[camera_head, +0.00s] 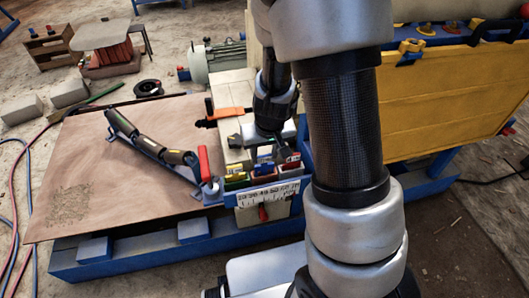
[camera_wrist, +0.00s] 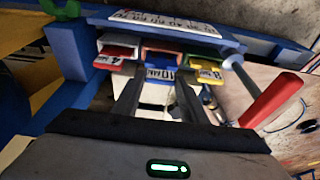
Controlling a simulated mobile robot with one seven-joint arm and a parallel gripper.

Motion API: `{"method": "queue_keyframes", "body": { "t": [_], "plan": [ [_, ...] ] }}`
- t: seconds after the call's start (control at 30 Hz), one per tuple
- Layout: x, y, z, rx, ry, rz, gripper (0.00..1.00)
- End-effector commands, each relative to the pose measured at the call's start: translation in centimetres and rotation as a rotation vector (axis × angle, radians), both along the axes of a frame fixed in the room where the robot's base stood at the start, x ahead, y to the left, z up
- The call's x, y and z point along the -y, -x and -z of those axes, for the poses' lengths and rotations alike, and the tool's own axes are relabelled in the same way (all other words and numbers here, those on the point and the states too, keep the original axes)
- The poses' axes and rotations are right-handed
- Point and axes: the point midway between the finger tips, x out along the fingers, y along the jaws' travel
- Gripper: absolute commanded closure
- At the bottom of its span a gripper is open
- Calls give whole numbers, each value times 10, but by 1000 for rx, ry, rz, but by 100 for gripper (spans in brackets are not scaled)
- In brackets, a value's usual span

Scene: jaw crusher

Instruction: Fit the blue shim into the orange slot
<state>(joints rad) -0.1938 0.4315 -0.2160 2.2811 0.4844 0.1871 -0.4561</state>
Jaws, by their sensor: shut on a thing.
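In the wrist view my gripper (camera_wrist: 157,88) points at the small shim rack. It is shut on the blue shim (camera_wrist: 158,72), which carries a "10 MM" label and shows between the fingertips. The shim is at the rack's middle opening, whose edge looks orange (camera_wrist: 162,57); I cannot tell how far in it sits. A red shim marked 4 (camera_wrist: 112,57) is on the left and a yellow shim marked 8 (camera_wrist: 208,73) on the right.
A numbered scale plate (camera_head: 268,194) is on the rack's front. A red-handled tool (camera_wrist: 272,100) stands close beside my gripper in the wrist view. A brown board (camera_head: 100,170) with a dark linkage (camera_head: 150,148) lies left. A yellow panel (camera_head: 450,110) stands right.

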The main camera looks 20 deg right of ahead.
Motion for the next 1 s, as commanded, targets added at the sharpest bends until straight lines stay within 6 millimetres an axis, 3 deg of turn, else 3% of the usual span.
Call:
{"method": "queue_keyframes", "body": {
  "t": [0.73, 0.77, 0.87, 1.0],
  "plan": [
    [0, -1, 22, 1, 0, 0, 100],
    [0, -1, 21, 1, 0, 0, 58],
    [0, 0, 21, 1, 0, 0, 41],
    [0, 0, 21, 1, 0, 0, 40]
  ]
}}
